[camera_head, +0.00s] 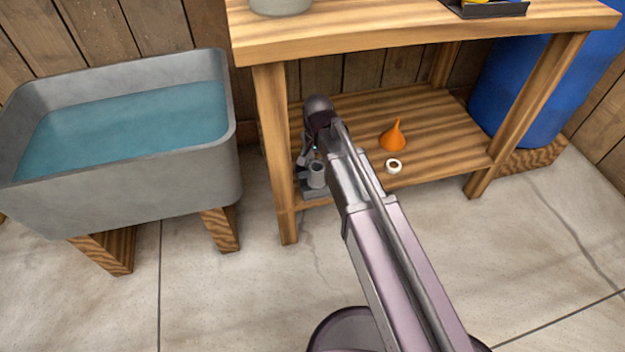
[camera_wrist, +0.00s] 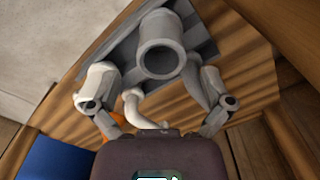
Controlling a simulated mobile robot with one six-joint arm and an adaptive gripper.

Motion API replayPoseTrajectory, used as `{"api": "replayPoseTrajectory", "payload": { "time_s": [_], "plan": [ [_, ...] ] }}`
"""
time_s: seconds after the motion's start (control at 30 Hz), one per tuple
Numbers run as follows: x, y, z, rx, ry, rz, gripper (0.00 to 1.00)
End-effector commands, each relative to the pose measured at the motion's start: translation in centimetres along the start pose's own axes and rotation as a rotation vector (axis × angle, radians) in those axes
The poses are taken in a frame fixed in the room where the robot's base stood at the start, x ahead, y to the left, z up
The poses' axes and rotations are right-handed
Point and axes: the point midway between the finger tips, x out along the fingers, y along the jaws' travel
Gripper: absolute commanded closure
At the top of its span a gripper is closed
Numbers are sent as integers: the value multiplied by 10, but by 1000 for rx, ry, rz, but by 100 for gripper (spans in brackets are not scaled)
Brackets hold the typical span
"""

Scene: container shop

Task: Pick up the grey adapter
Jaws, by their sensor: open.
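The grey adapter (camera_head: 317,174) is a short hollow cylinder at the left end of the lower shelf. In the wrist view the adapter (camera_wrist: 162,50) shows its round open mouth toward the camera, on a flat grey tray or base (camera_wrist: 123,45). My gripper (camera_wrist: 157,82) is open, with one finger to the left and one to the right of the adapter's near side. Whether the fingers touch it I cannot tell. In the head view my gripper (camera_head: 309,150) is partly hidden by my wrist, just behind the adapter.
An orange funnel (camera_head: 393,136) and a small white ring (camera_head: 393,166) lie on the lower shelf (camera_head: 440,140). A pale curved piece (camera_wrist: 141,112) shows near the adapter. The tabletop (camera_head: 400,32) overhangs the shelf. A water trough (camera_head: 130,165) stands left, a blue barrel (camera_head: 545,90) right.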

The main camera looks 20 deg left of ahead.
Motion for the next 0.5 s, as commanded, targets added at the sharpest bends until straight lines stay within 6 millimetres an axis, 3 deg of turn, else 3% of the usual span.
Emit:
{"api": "replayPoseTrajectory", "payload": {
  "time_s": [0.5],
  "plan": [
    [6, 0, 0, 0, 0, 0, 0]
  ]
}}
